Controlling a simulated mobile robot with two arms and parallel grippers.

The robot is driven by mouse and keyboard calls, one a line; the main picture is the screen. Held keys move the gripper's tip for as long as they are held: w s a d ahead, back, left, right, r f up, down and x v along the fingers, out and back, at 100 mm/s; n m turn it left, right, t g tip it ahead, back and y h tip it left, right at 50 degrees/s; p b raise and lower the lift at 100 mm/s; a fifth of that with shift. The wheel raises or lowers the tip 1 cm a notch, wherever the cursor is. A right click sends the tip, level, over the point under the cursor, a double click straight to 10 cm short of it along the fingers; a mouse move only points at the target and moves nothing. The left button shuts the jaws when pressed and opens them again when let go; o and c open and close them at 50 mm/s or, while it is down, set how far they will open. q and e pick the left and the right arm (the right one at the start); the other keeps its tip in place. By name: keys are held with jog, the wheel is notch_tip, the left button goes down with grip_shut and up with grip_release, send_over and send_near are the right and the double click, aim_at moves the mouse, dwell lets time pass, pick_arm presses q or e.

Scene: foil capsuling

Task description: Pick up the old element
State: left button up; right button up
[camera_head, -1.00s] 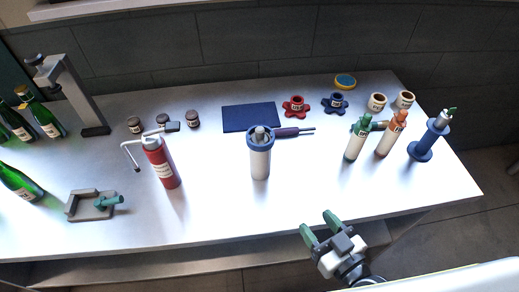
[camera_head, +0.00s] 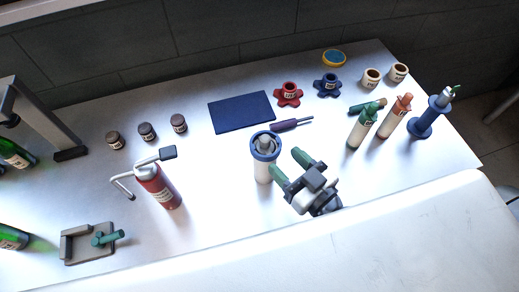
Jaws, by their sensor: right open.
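A white cylinder (camera_head: 263,172) with a blue ring (camera_head: 257,141) around its top stands upright in the middle of the bench. A grey piece (camera_head: 265,143) sits inside the ring; I take it to be the old element, but cannot be sure. My right gripper (camera_head: 285,160) has green fingertips, which are spread apart and empty. It is just right of the cylinder, and one finger overlaps the cylinder's right edge in the view. I cannot tell whether they touch. My left gripper is not in view.
A purple-handled tool (camera_head: 285,125) lies behind the cylinder, by a dark blue mat (camera_head: 241,111). A red canister (camera_head: 158,188) stands to the left. A green-topped bottle (camera_head: 363,128) and an orange-topped bottle (camera_head: 394,117) stand to the right. Bare bench lies between the canister and the cylinder.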

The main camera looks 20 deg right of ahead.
aim_at(269, 142)
jog(key=p+x, duration=0.1)
jog(key=x, duration=0.1)
jog(key=p+x, duration=0.1)
jog(key=x, duration=0.1)
jog(key=p+x, duration=0.1)
jog(key=x, duration=0.2)
jog(key=shift+w+d+r, duration=0.1)
jog(key=shift+w+d, duration=0.1)
jog(key=shift+d, duration=0.05)
jog(key=shift+w+a, duration=0.2)
jog(key=shift+w, duration=0.25)
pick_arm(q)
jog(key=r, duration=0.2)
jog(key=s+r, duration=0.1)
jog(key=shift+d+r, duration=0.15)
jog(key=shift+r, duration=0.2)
pick_arm(e)
jog(key=shift+s+f, duration=0.1)
jog(key=shift+f, duration=0.1)
grip_shut()
